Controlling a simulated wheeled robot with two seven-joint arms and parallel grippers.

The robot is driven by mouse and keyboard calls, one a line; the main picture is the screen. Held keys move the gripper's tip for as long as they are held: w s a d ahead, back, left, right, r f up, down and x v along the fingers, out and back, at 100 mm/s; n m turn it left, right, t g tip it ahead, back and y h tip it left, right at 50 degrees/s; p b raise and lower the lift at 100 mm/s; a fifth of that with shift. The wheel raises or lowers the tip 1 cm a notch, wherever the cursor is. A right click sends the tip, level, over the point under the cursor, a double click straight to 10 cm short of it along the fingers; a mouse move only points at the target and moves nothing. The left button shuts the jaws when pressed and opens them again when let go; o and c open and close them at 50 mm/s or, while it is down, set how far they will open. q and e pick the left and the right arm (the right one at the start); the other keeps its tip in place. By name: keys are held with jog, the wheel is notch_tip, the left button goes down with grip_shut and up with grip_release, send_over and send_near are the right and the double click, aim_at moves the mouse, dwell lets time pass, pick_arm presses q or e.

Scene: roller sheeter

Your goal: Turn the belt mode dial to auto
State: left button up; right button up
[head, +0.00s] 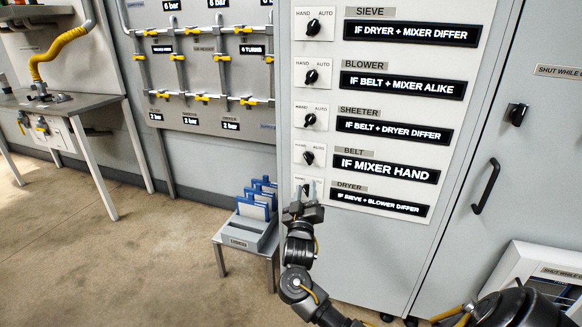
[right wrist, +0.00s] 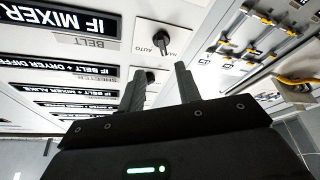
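The belt dial (head: 308,158) is a black knob on a white plate, left of the BELT label and its "IF MIXER HAND" display (head: 386,166). The pointer direction is too small to tell. My right gripper (head: 307,187) is open and empty, just below the belt dial and in front of the dryer dial's plate, which it mostly hides. In the right wrist view the picture is upside down; the belt dial (right wrist: 161,38) shows beyond the two spread fingertips (right wrist: 160,75), apart from them. My left gripper is not in view.
The sieve (head: 313,27), blower (head: 311,76) and sheeter (head: 309,120) dials stand in a column above. A small stand (head: 228,238) with blue-edged cards is left of the gripper. A cabinet handle (head: 486,186) sticks out at right.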

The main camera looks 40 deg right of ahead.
aim_at(308, 161)
jog(key=x, duration=1)
jog(key=shift+w+d+r, duration=0.1)
jog(key=shift+w+r, duration=0.05)
jog(key=shift+w, duration=0.2)
grip_shut()
